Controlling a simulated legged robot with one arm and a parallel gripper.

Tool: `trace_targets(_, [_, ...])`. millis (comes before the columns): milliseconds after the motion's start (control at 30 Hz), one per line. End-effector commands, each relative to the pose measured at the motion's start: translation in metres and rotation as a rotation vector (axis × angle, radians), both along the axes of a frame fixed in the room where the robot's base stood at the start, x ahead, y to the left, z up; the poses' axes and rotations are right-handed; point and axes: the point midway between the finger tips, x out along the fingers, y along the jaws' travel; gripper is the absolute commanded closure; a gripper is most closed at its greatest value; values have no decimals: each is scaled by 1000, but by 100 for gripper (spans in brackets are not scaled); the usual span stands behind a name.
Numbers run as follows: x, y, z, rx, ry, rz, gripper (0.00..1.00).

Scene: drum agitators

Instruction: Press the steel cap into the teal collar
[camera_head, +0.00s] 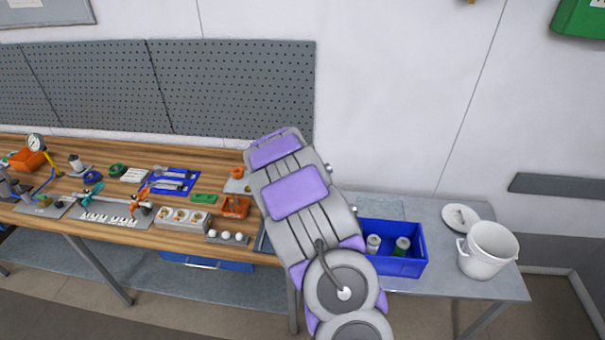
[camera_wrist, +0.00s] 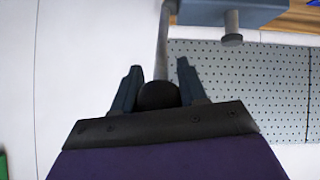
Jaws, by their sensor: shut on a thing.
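My gripper (camera_wrist: 159,66) shows in the wrist view with its two dark fingers on either side of a black round knob (camera_wrist: 158,96). The gripper is shut on this knob. A grey rod (camera_wrist: 162,48) runs from the knob to a blue-grey block (camera_wrist: 215,12) at the top of the view. A short grey cylinder (camera_wrist: 232,24) sticks out of that block. They look like the lever, head and ram of a press. In the head view my arm hides the gripper and whatever it holds. I cannot make out the steel cap or the teal collar in either view.
A wooden bench (camera_head: 215,245) with many small parts stands at the left. A blue bin (camera_head: 400,268) holding two canisters, a white bucket (camera_head: 487,251) and a white lid (camera_head: 460,216) are on the grey table (camera_head: 440,285) at the right. A pegboard (camera_head: 232,88) is behind.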

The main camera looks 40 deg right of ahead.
Motion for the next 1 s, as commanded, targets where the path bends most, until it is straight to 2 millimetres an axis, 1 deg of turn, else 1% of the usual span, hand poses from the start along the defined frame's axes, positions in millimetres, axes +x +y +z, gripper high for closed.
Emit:
trace_targets(33, [2, 0, 3, -4, -3, 1, 100])
trace_targets(467, [2, -1, 3, -4, -3, 1, 100])
trace_targets(500, [2, -1, 3, -4, -3, 1, 56])
trace_targets(733, [0, 0, 3, -3, -3, 1, 35])
trace_targets(1000, [-1, 1, 3, -2, -2, 0, 35])
